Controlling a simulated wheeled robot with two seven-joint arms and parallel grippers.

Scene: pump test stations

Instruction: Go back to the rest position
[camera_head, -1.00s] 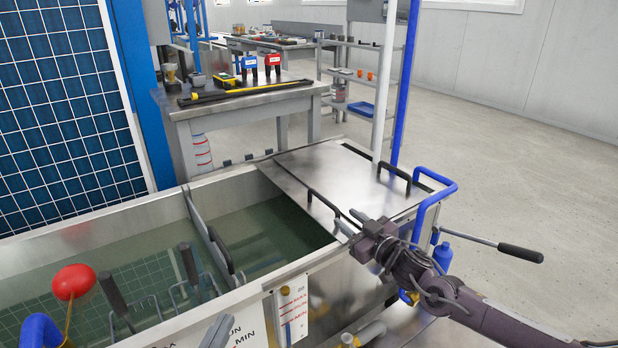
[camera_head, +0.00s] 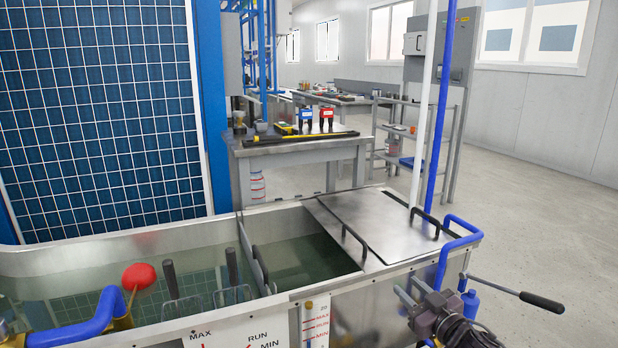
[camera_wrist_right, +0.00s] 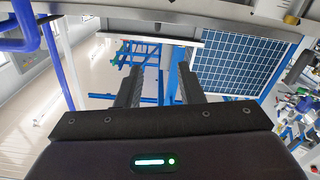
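The right wrist view also shows the fingers (camera_wrist_right: 160,78) spread and empty. My left gripper is not in view.
The tank holds greenish water, with a metal lid (camera_head: 378,222) over its right end. A blue pipe (camera_head: 460,233) and a black-gripped lever (camera_head: 540,301) stick out at right. A workbench (camera_head: 300,150) stands behind. Open floor (camera_head: 540,220) lies at right.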

